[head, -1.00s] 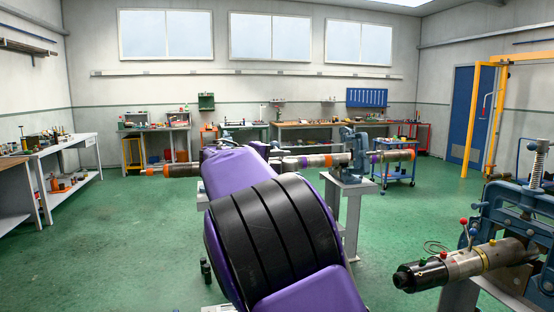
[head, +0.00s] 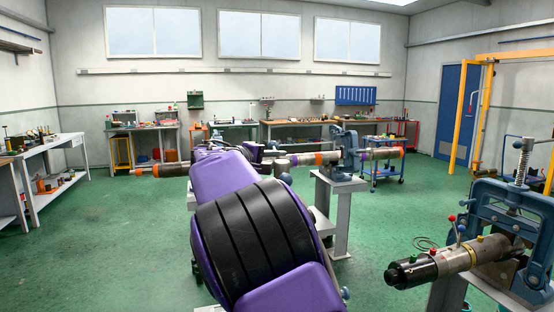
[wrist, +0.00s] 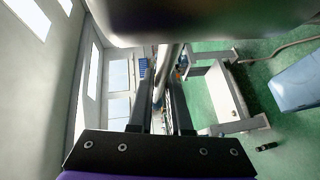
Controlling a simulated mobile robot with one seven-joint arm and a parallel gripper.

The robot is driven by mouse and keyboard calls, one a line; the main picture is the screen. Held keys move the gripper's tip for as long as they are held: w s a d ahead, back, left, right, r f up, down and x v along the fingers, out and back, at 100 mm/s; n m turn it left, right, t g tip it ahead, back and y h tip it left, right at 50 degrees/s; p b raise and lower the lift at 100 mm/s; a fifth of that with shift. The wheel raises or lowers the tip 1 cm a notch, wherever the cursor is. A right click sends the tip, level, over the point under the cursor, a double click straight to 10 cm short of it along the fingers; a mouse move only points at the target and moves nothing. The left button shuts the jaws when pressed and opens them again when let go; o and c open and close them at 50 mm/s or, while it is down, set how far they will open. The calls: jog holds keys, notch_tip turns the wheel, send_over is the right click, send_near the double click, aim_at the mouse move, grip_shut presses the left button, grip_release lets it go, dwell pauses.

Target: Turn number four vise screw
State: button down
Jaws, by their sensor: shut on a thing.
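In the wrist view my gripper (wrist: 158,108) has its two dark fingers pointing up the picture, on either side of a grey metal bar (wrist: 160,88). It is shut on this bar; the exact contact is hard to see. In the head view my purple and black arm covers the middle and hides the fingers. A blue vise (head: 346,150) on a grey stand holds a pipe behind the arm. A nearer blue vise (head: 515,205) with an upright screw and spring stands at the right. I cannot read any vise number.
A pipe with a black end (head: 425,268) juts left from the near vise. A blue cart (head: 383,170) stands behind the middle vise. Workbenches line the back and left walls. A yellow frame (head: 484,115) stands at the right. Green floor is open at left.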

jog(key=shift+r, duration=0.2)
jog(key=c, duration=0.9)
grip_release()
jog(key=shift+o, duration=0.3)
jog(key=shift+f, duration=0.1)
jog(key=b+v, duration=0.1)
jog(key=v, duration=1.6)
jog(key=shift+a, duration=0.15)
jog(key=shift+s, duration=0.15)
